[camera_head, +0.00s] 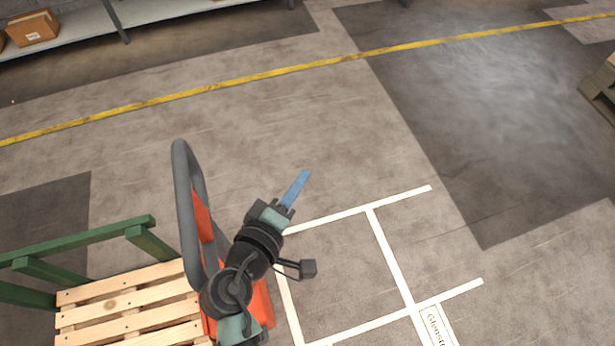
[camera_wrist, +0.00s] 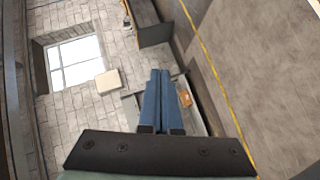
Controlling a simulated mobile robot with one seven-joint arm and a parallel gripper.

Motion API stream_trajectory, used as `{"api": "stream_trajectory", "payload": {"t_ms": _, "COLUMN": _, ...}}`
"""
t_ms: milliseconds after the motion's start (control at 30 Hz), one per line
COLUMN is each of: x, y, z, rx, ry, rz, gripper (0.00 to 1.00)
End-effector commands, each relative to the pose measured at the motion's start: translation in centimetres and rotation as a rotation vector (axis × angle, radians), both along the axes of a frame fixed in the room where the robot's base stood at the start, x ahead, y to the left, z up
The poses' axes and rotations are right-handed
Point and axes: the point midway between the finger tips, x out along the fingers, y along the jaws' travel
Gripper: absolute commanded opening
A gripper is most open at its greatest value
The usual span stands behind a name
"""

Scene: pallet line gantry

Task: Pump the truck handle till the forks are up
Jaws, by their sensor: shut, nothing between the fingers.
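The truck handle (camera_head: 182,190) is a grey loop standing upright, with an orange panel (camera_head: 202,222) inside it. The truck's orange body (camera_head: 262,302) shows behind my arm and is partly covered by it. The forks cannot be seen. My gripper (camera_head: 303,178) is to the right of the handle and apart from it. Its blue fingers point up and to the right over bare floor. In the wrist view, the fingers (camera_wrist: 160,75) are together with nothing between them. The handle is not in the wrist view.
A wooden pallet (camera_head: 130,300) with a green rail (camera_head: 85,240) lies left of the truck. White floor lines (camera_head: 390,250) run at the right. A shelf (camera_head: 160,12) with a cardboard box (camera_head: 33,28) stands at the back. The floor beyond the handle is clear.

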Motion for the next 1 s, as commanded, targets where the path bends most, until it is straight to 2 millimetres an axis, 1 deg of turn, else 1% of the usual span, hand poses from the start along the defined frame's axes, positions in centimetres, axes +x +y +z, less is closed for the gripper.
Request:
{"api": "stream_trajectory", "payload": {"t_ms": 100, "x": 0.3, "y": -1.0, "z": -0.4, "rx": 0.001, "ry": 0.001, "rz": -0.002, "gripper": 0.0}}
{"api": "stream_trajectory", "payload": {"t_ms": 233, "x": 0.5, "y": -1.5, "z": -0.6, "rx": 0.002, "ry": -0.001, "rz": 0.0, "gripper": 0.0}}
{"api": "stream_trajectory", "payload": {"t_ms": 1000, "x": 0.5, "y": -1.5, "z": -0.7, "rx": 0.001, "ry": -0.001, "rz": 0.001, "gripper": 0.0}}
